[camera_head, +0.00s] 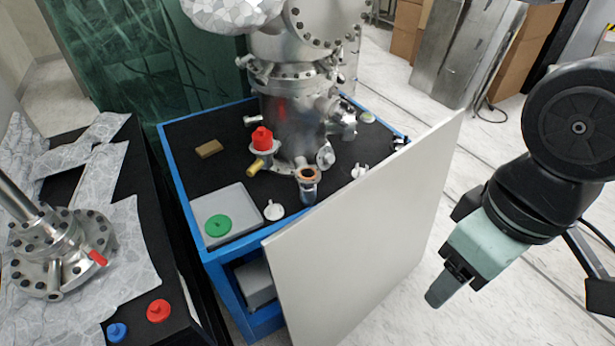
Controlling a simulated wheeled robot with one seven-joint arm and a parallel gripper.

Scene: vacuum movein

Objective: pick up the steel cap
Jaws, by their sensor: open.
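A small pale cap (274,210) with a short knob, which looks like the steel cap, lies on the black top of the blue-framed cart (228,254), near its front edge. A similar small pale metal piece (359,170) sits farther right, just behind the white panel; I cannot tell for sure which is the steel cap. My gripper (441,289) is at the lower right, outside the cart and to the right of the panel, pointing down and left. It is open and empty, well apart from both pieces. The gap between its fingers is hard to see from here.
A leaning white panel (360,235) stands between my gripper and the cart top. A steel vacuum chamber (290,110) rises from the cart. A port with a copper ring (309,174), a red cap (262,138) and a grey tray (228,199) with a green cap (218,225) are nearby.

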